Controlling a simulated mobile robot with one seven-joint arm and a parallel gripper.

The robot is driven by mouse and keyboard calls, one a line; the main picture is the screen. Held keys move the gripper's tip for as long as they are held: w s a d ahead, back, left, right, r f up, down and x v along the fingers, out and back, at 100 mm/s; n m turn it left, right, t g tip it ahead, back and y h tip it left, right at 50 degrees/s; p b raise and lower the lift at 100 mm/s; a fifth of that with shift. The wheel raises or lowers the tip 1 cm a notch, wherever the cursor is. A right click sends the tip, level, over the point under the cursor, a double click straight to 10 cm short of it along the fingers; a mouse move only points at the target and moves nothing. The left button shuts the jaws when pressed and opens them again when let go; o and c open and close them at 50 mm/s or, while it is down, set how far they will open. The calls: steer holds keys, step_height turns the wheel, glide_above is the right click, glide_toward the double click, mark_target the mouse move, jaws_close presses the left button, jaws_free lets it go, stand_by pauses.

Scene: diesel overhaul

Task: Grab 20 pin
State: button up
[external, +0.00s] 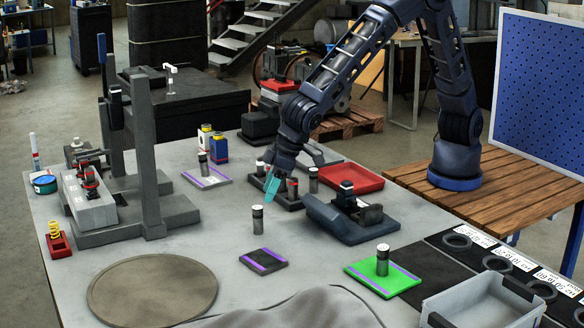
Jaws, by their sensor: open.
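Several small dark cylindrical pins with pale tops stand on the grey workbench. No number can be read on any of them, so I cannot tell which is the 20 pin. A pin (257,219) stands alone nearer the front. One pin (382,261) is on a green pad, and one pin (203,165) is by a purple-striped pad.
A blue-grey fixture (340,222) is right of the tray, with a red tray (350,178) behind it. A dark press frame (150,185) stands at left. A grey bin (478,306) and black rings are at front right. The front-left holds a round plate (152,292).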

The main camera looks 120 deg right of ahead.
mark_target(256, 233)
steer(key=x, duration=1)
steer(key=shift+w+f, duration=0.1)
steer(key=shift+f, duration=0.1)
jaws_close()
